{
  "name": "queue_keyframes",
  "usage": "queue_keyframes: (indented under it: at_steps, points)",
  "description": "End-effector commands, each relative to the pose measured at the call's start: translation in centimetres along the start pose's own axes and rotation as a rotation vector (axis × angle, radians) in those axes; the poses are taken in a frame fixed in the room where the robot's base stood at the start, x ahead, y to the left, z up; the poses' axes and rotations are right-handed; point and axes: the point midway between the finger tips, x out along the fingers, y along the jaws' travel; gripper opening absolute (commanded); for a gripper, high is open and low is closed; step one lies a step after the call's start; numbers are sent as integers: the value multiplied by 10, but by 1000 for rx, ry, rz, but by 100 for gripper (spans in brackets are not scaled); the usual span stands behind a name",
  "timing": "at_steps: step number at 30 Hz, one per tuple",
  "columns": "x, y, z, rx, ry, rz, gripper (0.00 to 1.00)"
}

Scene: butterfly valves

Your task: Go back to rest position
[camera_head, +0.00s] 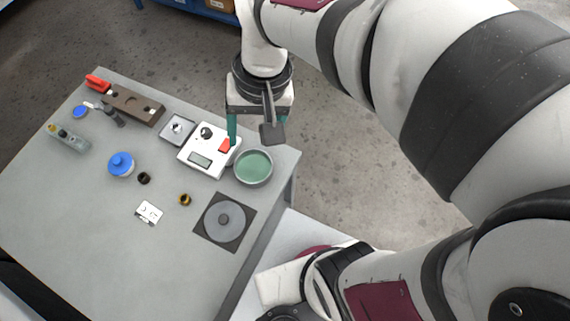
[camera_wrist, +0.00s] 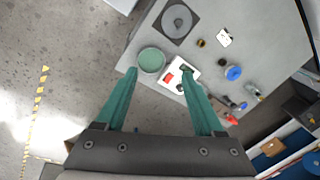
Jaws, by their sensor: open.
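My gripper (camera_head: 251,140) hangs near the table's far right edge, above the white device with a red part and a small display (camera_head: 205,150). In the wrist view my gripper (camera_wrist: 160,72) shows its two green fingers wide apart, with nothing between them held. The white device (camera_wrist: 181,76) and the green round bowl (camera_wrist: 151,60) lie beyond the fingertips. The bowl (camera_head: 253,167) stands at the table edge in the head view. No butterfly valve can be made out for certain.
The grey table (camera_head: 90,210) carries a blue-capped jar (camera_head: 121,164), a dark square plate with a grey disc (camera_head: 224,221), a brown block (camera_head: 137,104), a small white card (camera_head: 149,212) and a metal square tray (camera_head: 177,128). Open floor (camera_head: 350,150) lies to the right.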

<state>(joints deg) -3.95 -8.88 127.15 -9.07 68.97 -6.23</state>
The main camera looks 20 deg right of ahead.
Motion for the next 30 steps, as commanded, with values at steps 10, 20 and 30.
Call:
queue_keyframes:
  at_steps: [10,20,30]
  points:
    - [6,48,120,255,-71,19,70]
    - [6,48,119,252,-69,18,70]
    - [6,48,119,252,-69,18,70]
